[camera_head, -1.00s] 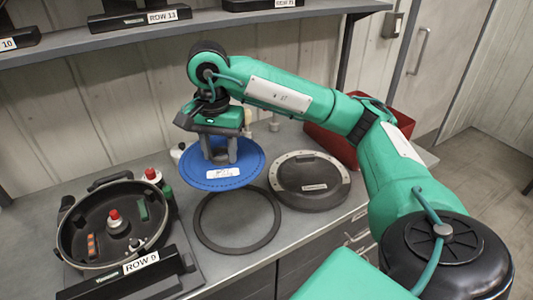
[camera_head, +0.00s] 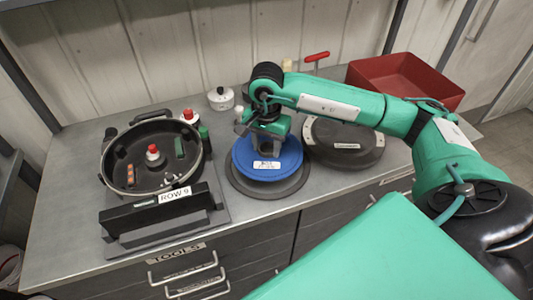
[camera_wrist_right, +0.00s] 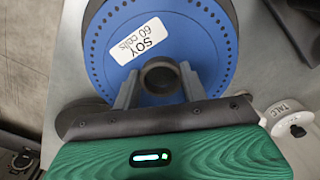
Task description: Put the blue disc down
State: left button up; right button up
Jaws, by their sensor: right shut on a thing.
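The blue disc (camera_head: 288,162) is a flat round plate with a white label. It shows large in the wrist view (camera_wrist_right: 205,50), where the label reads "SOY 60 cells". My right gripper (camera_head: 265,143) is shut on its raised centre hub, with one finger on each side of the hub in the wrist view (camera_wrist_right: 158,88). The disc lies level over the dark ring (camera_head: 268,190) on the bench. The ring shows around its front and sides. I cannot tell whether the disc touches it. My left gripper is out of view.
An open black seed meter housing (camera_head: 112,177) with red-topped knobs stands left, behind a "ROW 9" sign (camera_head: 175,195). A round black cover (camera_head: 345,150) lies close right of the disc. A red bin (camera_head: 405,75) and a white pot (camera_head: 221,98) stand behind.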

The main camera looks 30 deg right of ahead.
aim_at(267, 157)
jog(key=shift+f, duration=0.65)
notch_tip(267, 157, down, 2)
jog(key=shift+f+p, duration=0.25)
jog(key=shift+p, duration=0.15)
jog(key=shift+f, duration=0.35)
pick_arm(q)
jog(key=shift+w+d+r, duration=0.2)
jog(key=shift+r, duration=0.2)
pick_arm(e)
jog(key=shift+f, duration=0.2)
jog(key=o, duration=1)
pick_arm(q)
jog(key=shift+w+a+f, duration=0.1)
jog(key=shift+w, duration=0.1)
